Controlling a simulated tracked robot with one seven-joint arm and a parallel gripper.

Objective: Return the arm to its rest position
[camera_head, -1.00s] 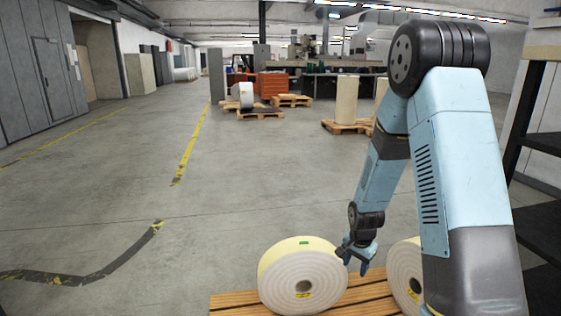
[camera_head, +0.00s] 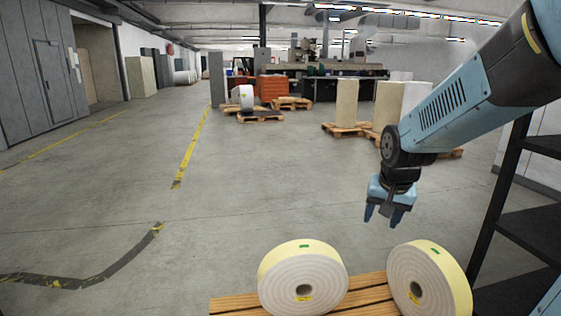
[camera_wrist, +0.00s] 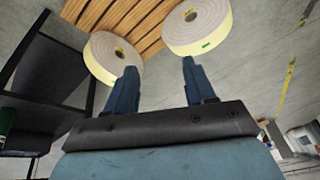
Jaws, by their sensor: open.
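My gripper (camera_head: 383,216) hangs from my blue arm in the head view, its fingers pointing down and apart. It is open and empty, above and behind two label rolls. The left roll (camera_head: 303,275) stands on edge with a cream rim and white face. The right roll (camera_head: 428,281) stands on edge beside it. In the wrist view my gripper (camera_wrist: 157,78) shows two spread fingers with nothing between them. Both rolls show beyond the fingertips, one at the left (camera_wrist: 112,60) and one at the right (camera_wrist: 197,27). Neither roll touches a finger.
The rolls stand on a wooden pallet (camera_head: 238,304). A black shelf rack (camera_head: 535,228) stands at the right, close to my arm. Further back are pallets with tall rolls (camera_head: 346,103) and an orange cabinet (camera_head: 272,88). The floor at left and centre is clear.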

